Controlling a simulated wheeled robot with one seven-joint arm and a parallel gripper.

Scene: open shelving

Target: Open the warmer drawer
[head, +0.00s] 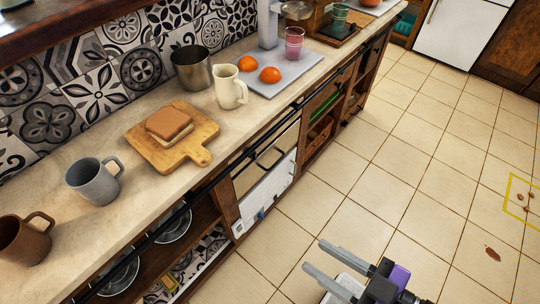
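The warmer drawer appears to be the built-in unit in the counter front, with a pale upper panel (268,160) carrying a dark bar handle (270,157) and a white panel below (266,194). It looks shut, flush with the cabinet. My gripper (313,256) is at the bottom of the head view, over the tiled floor. Its two grey fingers are apart, with nothing between them. It is apart from the unit, to the right of and below it in the picture. Which panel is the drawer itself is hard to tell.
A dark rail runs along the counter edge (205,187). Open shelves with metal bowls (176,226) lie left of the unit, and more shelves with crates (322,104) lie right. Mugs, a cutting board (190,150) and a pitcher (229,87) stand on the counter. The floor (400,165) is mostly clear.

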